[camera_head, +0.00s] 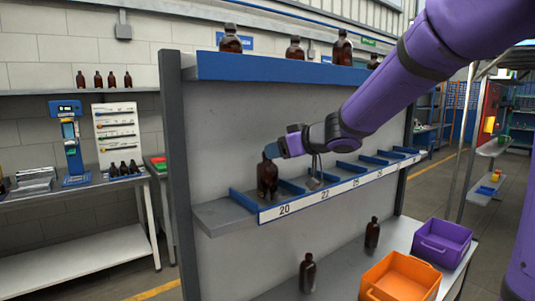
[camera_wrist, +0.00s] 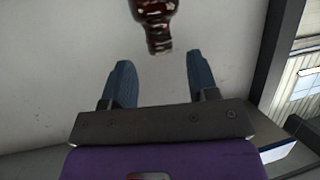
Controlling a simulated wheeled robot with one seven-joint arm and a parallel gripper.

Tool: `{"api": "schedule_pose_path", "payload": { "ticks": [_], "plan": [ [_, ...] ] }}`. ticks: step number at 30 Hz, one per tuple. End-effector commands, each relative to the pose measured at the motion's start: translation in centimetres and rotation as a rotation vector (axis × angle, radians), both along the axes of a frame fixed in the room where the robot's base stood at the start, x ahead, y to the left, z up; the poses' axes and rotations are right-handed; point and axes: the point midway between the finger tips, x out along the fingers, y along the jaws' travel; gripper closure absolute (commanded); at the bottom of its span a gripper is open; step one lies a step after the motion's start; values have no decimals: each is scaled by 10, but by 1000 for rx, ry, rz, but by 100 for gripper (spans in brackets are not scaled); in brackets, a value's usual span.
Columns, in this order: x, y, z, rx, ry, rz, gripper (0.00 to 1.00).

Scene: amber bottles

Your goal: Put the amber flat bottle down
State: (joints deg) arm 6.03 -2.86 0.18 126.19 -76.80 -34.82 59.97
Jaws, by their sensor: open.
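An amber flat bottle (camera_head: 267,180), dark brown, stands upright in the leftmost bay of the middle shelf, above the label 20. My gripper (camera_head: 272,151) is at the bottle's top in the head view and hides part of its neck. In the wrist view the bottle (camera_wrist: 155,14) shows at the top edge, its capped neck pointing toward my gripper (camera_wrist: 159,76). The two blue fingers are spread apart with nothing between them. The cap appears just beyond the fingertips. Most of the bottle's body is outside the wrist view.
The middle shelf (camera_head: 222,216) has blue dividers and several numbered bays to the right. More amber bottles stand on the top shelf (camera_head: 255,67). Two bottles, an orange bin (camera_head: 400,280) and a purple bin (camera_head: 441,241) are on the table below. A grey back panel closes the shelf.

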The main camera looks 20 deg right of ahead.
Motion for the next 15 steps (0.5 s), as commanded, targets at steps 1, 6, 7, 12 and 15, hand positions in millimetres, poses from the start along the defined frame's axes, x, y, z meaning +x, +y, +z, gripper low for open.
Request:
{"api": "schedule_pose_path", "payload": {
  "ticks": [1,6,7,12,15],
  "plan": [
    [-9,-5,4,-3,-3,-1,46],
    [-31,-18,13,-1,-2,0,46],
    [-33,-19,14,-1,-2,0,46],
    [-44,-26,18,-1,0,0,46],
    [-46,-27,19,-1,0,0,46]
  ]
}}
